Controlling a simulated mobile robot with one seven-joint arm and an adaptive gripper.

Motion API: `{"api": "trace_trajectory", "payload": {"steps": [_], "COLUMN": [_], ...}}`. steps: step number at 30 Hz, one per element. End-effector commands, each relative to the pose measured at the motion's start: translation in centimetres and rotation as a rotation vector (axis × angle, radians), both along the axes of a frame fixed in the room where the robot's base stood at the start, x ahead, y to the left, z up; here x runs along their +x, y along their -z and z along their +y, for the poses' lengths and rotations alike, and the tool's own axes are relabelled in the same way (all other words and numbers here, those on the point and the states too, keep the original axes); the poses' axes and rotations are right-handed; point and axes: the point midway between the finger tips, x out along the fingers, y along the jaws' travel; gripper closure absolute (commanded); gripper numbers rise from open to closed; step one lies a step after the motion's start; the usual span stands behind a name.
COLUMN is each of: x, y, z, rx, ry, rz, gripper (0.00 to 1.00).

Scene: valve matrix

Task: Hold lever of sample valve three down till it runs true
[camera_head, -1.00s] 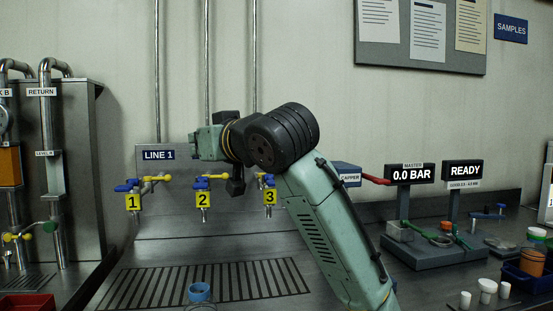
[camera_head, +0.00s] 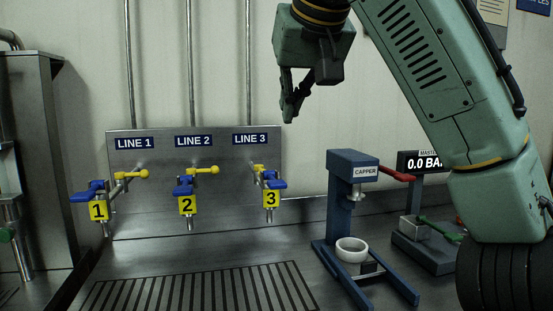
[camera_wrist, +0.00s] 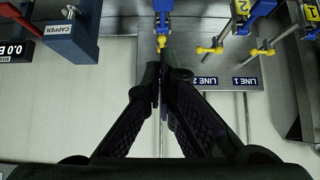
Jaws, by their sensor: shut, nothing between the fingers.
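Sample valve three is on the right of the steel valve panel (camera_head: 120,222), under the LINE 3 plate (camera_head: 250,139). It has a yellow tag 3 (camera_head: 271,199), a blue lever (camera_head: 262,186) and a yellow knob (camera_head: 258,168). My gripper (camera_head: 289,118) is shut and empty, above and slightly right of valve three, apart from it in the head view. In the wrist view, which is upside down, my fingertips (camera_wrist: 158,66) sit close together just below the yellow knob (camera_wrist: 161,41) in the picture. I cannot tell the gap in depth there.
Valve one (camera_head: 98,211) and valve two (camera_head: 187,204) stand to the left. A blue capper (camera_head: 352,172) with a white ring stands to the right, with a pressure display (camera_head: 422,162) beyond it.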

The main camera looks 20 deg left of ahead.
Motion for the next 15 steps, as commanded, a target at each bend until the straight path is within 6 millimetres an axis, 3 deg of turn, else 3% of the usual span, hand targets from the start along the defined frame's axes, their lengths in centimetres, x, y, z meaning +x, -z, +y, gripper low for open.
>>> {"api": "trace_trajectory", "payload": {"steps": [15], "x": [0.69], "y": [0.87], "z": [0.53], "rx": [0.0], "ry": [-0.004], "rz": [0.002], "gripper": [1.0]}}
